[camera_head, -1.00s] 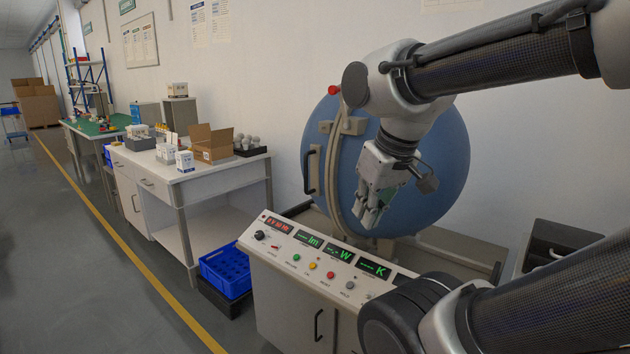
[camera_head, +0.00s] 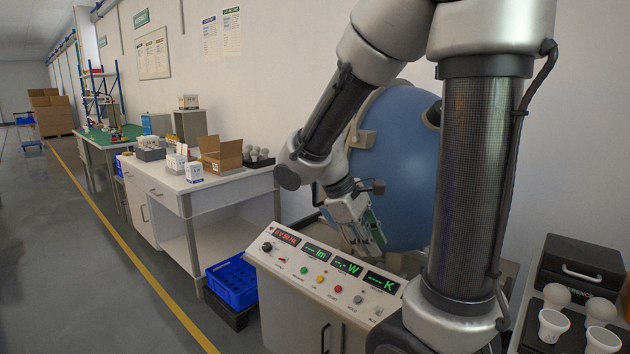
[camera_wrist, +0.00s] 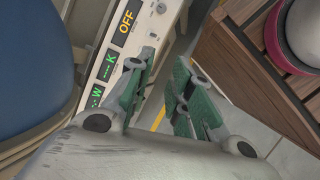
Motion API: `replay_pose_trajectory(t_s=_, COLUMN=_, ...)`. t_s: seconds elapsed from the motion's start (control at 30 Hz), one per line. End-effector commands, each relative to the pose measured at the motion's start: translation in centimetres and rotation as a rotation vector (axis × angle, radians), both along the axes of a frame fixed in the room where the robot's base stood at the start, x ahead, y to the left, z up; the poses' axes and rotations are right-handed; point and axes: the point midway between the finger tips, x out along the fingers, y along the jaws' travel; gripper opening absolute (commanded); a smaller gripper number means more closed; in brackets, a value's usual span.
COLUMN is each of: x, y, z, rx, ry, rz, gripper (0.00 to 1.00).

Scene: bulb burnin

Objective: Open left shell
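The large blue sphere (camera_head: 398,165) stands behind the control panel in the head view. Its left side, with the seam and left shell's handle, is mostly hidden by my arm; a beige bracket (camera_head: 366,139) shows on it. A blue curved surface with a beige rim (camera_wrist: 30,65) fills the left of the wrist view. My gripper (camera_head: 370,243) hangs in front of the sphere's lower left, fingers angled down. In the wrist view its green-grey fingers (camera_wrist: 163,88) are apart with nothing between them. I cannot tell from the head view whether it touches the sphere.
The control panel (camera_head: 318,267) with lit displays stands just below my gripper. A tray of lamps (camera_head: 567,335) is at right. The left aisle is clear.

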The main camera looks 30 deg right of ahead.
Motion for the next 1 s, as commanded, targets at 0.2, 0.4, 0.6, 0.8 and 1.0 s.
replay_pose_trajectory(t_s=0.2, x=10.4, y=-3.1, z=-1.2, rx=-0.454, ry=0.375, rz=0.532, gripper=0.21)
replay_pose_trajectory(t_s=0.4, x=22.0, y=-0.1, z=0.1, rx=-0.868, ry=0.545, rz=0.994, gripper=0.21)
replay_pose_trajectory(t_s=0.6, x=26.7, y=3.3, z=4.3, rx=-1.115, ry=0.545, rz=1.163, gripper=0.21)
replay_pose_trajectory(t_s=0.8, x=27.8, y=2.1, z=5.1, rx=-1.148, ry=0.577, rz=1.173, gripper=0.21)
replay_pose_trajectory(t_s=1.0, x=29.5, y=-1.0, z=5.0, rx=-1.146, ry=0.576, rz=1.172, gripper=0.21)
